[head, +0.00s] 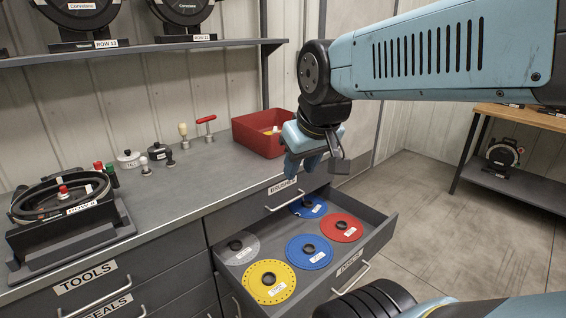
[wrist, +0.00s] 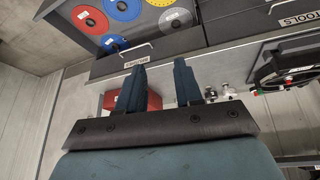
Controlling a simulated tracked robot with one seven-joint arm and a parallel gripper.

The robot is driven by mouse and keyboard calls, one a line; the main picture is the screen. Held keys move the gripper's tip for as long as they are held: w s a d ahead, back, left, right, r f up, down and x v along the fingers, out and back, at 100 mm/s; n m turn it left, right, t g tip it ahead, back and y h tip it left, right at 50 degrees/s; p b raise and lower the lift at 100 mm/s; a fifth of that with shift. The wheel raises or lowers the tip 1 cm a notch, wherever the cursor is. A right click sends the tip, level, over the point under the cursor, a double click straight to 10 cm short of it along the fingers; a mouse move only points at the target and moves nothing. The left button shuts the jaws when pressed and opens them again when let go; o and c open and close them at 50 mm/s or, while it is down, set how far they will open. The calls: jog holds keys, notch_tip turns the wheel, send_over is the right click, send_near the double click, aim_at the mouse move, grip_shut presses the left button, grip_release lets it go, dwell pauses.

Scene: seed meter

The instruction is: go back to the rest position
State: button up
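My gripper (head: 306,166) hangs over the front edge of the workbench, above the back part of an open drawer (head: 381,232). In the wrist view its two dark fingers (wrist: 159,66) stand apart with nothing held between them. The arm reaches in from the upper right of the head view. The gripper is close in front of the red bin (head: 250,138) and partly overlaps it in the picture. The gripper appears clear of the drawer and the bench, though the exact gap is hard to judge.
The drawer holds a yellow disc (head: 268,281), a red disc (head: 342,228), a grey disc (head: 237,249) and blue discs (head: 309,252). A seed meter (head: 66,203) and small tools (head: 207,128) stand on the bench. A shelf (head: 150,49) runs above. Floor at right is clear.

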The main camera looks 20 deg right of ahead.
jog(key=shift+s+a+r+m, duration=0.2)
jog(key=shift+s+m, duration=0.1)
jog(key=shift+s, duration=0.15)
jog(key=shift+s+a+r+m, duration=0.1)
jog(key=shift+s+r+m, duration=0.1)
jog(key=shift+s+m, duration=0.15)
jog(key=shift+c, duration=0.3)
dwell(0.5)
